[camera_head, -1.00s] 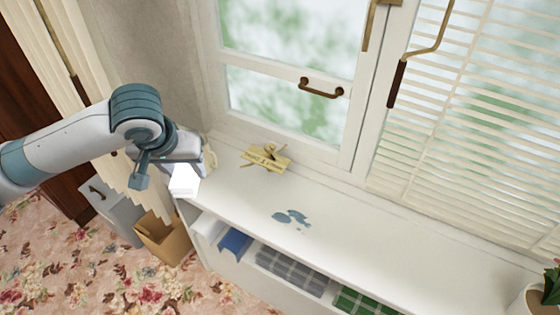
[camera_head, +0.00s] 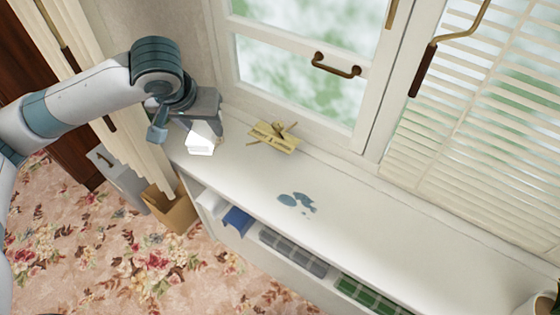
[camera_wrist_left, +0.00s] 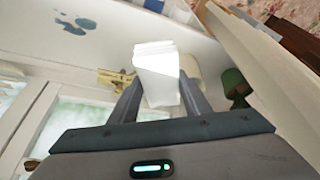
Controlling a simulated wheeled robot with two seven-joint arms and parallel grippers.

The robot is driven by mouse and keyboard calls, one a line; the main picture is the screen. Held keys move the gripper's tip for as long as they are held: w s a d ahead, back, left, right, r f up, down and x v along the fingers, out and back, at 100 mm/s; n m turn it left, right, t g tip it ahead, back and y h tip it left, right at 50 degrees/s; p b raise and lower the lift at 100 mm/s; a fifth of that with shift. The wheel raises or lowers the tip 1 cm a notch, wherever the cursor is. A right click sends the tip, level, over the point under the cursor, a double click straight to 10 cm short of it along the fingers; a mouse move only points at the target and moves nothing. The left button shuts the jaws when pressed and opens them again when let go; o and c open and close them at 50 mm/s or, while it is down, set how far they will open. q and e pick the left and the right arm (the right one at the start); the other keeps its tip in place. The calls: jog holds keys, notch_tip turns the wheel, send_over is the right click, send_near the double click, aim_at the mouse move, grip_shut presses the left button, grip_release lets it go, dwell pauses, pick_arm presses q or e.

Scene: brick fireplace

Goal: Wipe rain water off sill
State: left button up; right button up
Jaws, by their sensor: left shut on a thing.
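The rain water lies as a few blue-grey patches (camera_head: 297,201) on the white sill (camera_head: 375,245), near its front edge; it also shows at the upper left of the left wrist view (camera_wrist_left: 75,24). My left gripper (camera_head: 203,128) is at the sill's left end, well left of the water. It is shut on a white folded cloth (camera_head: 200,143), whose layers show between the fingers in the left wrist view (camera_wrist_left: 157,70). I cannot tell whether the cloth touches the sill. My right gripper is not in view.
A window handle (camera_head: 336,66) juts out above. A potted plant (camera_head: 540,303) stands at the far right. Shelves below hold folded fabrics (camera_head: 292,252). The sill's middle is otherwise clear.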

pick_arm(q)
jog(key=shift+w+d+m+p, duration=0.2)
jog(key=shift+d+m+p, duration=0.1)
jog(key=shift+d+p, duration=0.1)
jog(key=d+f+m+g+h+p, duration=0.2)
jog(key=d+f+m+h+p, duration=0.2)
jog(key=d+f+m+p, duration=0.9)
jog(key=d+p, duration=0.1)
jog(key=d, duration=0.2)
jog(key=shift+w+f+g, duration=0.35)
jog(key=shift+g, duration=0.05)
jog(key=shift+d+f, duration=0.1)
